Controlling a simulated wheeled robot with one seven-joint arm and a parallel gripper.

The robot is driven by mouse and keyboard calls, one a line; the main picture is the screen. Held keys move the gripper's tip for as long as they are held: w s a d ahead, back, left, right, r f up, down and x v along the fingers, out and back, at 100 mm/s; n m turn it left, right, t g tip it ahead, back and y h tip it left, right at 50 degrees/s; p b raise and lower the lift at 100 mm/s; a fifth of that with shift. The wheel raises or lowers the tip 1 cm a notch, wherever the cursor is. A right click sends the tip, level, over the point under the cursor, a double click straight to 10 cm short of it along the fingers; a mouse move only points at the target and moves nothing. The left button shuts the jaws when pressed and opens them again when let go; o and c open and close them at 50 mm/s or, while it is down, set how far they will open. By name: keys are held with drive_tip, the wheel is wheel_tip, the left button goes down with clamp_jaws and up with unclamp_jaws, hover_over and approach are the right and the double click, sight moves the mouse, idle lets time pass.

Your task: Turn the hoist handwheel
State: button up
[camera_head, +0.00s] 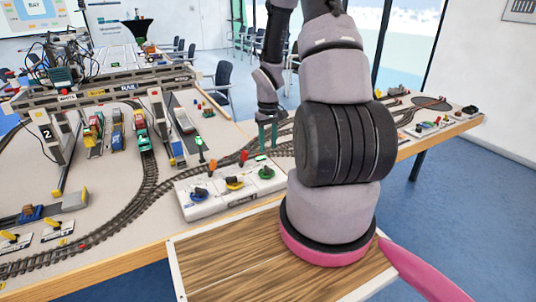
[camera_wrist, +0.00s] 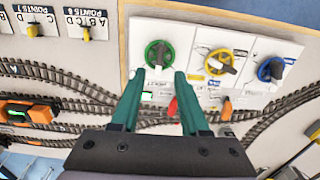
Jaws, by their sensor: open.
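The white control panel (camera_head: 222,204) carries three small handwheels in a row: blue (camera_head: 200,194), yellow (camera_head: 233,183) and green (camera_head: 266,172). The wrist view shows the green handwheel (camera_wrist: 158,53), the yellow handwheel (camera_wrist: 220,62) and the blue handwheel (camera_wrist: 272,68). Their small labels are too blurred to tell for sure which one is the hoist's. My gripper (camera_head: 267,147) is open and empty, pointing down above the green handwheel. In the wrist view my gripper's (camera_wrist: 158,75) two green fingers are spread, with the green handwheel just beyond and between their tips. No contact shows.
A red lever (camera_head: 243,157) and an orange lever (camera_head: 212,167) stand behind the wheels. The red lever (camera_wrist: 172,105) shows between my fingers. Model tracks (camera_head: 145,195) and a gantry (camera_head: 100,92) lie left. A wooden board (camera_head: 230,265) is in front.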

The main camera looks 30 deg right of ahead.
sight(266, 166)
drive_tip(key=shift+r, duration=0.4)
drive_tip(key=shift+w+f, duration=0.1)
drive_tip(key=shift+m, duration=0.3)
drive_tip(key=f, duration=0.3)
drive_tip(key=w+f, duration=0.1)
drive_tip(key=f, duration=0.6)
drive_tip(key=shift+w+f, duration=0.15)
drive_tip(key=shift+f, duration=0.2)
clamp_jaws()
